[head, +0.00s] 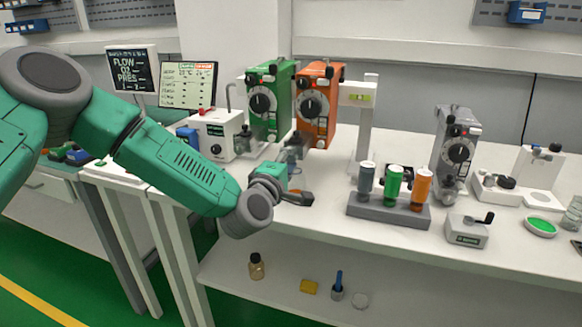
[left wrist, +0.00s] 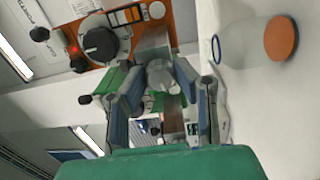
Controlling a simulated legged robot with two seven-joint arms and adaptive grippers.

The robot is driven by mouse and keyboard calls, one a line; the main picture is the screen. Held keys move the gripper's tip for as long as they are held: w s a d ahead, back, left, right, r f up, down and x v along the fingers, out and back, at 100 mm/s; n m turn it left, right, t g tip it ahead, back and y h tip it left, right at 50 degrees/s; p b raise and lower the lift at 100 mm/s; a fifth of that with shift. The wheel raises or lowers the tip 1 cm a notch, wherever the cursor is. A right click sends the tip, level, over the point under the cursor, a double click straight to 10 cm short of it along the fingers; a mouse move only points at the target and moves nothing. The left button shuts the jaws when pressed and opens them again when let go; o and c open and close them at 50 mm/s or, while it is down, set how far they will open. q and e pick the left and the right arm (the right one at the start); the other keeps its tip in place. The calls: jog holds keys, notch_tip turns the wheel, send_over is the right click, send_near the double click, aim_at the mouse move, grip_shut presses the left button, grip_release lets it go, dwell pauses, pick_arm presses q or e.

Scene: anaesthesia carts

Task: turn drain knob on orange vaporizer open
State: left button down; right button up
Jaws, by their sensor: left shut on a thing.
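The orange vaporizer (head: 316,106) stands on the bench beside a green one, with a black dial on its front. In the left wrist view the orange vaporizer (left wrist: 130,28) fills the top, tilted, with its dial. My left gripper (head: 292,150) is at the lower front of the orange vaporizer. In the left wrist view its two fingers are closed around a grey rounded piece, which looks like the drain knob (left wrist: 160,74). The fingers partly hide the knob, and I cannot tell how far it is turned. My right gripper is not in view.
The green vaporizer (head: 270,103) is close on the left. A rack (head: 388,210) with grey, green and orange bottles and a grey vaporizer (head: 456,150) stand to the right.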

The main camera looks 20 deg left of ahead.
pick_arm(q)
jog(key=shift+a+f+n, duration=0.15)
jog(key=shift+f+n, duration=0.1)
jog(key=shift+n, duration=0.15)
jog(key=c, duration=1.3)
grip_release()
jog(key=shift+a, duration=0.1)
jog(key=s, duration=0.8)
jog(key=s+a, duration=0.1)
jog(key=s, duration=0.2)
jog(key=shift+s+f, duration=0.3)
jog(key=shift+s, duration=0.1)
